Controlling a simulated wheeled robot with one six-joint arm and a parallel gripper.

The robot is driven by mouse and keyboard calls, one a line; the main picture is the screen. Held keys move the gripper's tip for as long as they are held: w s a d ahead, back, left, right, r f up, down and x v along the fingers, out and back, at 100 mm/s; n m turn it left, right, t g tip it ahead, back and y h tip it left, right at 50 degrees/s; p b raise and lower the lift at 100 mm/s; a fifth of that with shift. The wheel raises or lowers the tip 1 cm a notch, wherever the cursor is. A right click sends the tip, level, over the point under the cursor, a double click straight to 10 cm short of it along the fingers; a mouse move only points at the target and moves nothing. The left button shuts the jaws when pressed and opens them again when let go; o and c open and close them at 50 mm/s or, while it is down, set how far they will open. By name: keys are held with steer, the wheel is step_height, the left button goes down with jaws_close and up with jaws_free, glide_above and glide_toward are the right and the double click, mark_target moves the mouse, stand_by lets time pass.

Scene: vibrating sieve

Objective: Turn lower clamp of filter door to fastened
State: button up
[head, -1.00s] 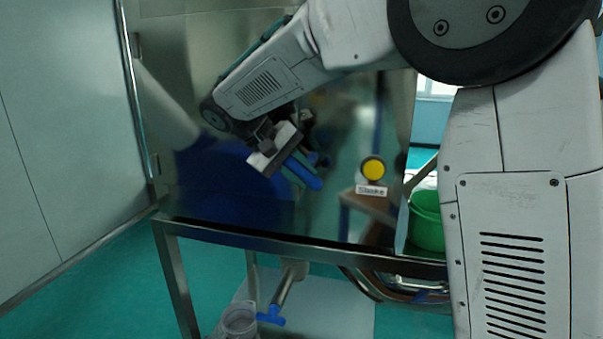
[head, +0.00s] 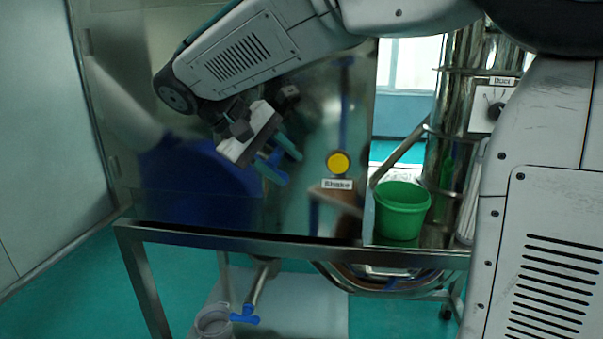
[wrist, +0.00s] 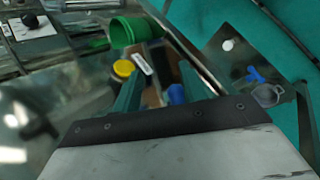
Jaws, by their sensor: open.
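A small blue part (head: 274,157), likely the lower clamp's handle, shows between my gripper's fingers in front of the shiny metal panel (head: 318,110). It also shows in the wrist view (wrist: 176,94), close to one finger. My gripper (head: 292,170) has its two teal fingers apart, pointing down and to the right. In the wrist view the fingers (wrist: 161,67) stand on both sides of the blue part. I cannot tell whether they touch it. The arm and gripper hide part of the panel, and the clamp's turn cannot be read.
A yellow button (head: 338,163) with a "Shake" label is right of my gripper. A green bucket (head: 402,208) stands further right. Below the metal frame (head: 205,240) are a blue-handled valve (head: 245,315) and a clear container (head: 213,322). The panel mirrors its surroundings.

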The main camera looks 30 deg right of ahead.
steer(key=s, duration=0.8)
steer(key=shift+r, duration=0.35)
steer(key=shift+s, duration=0.1)
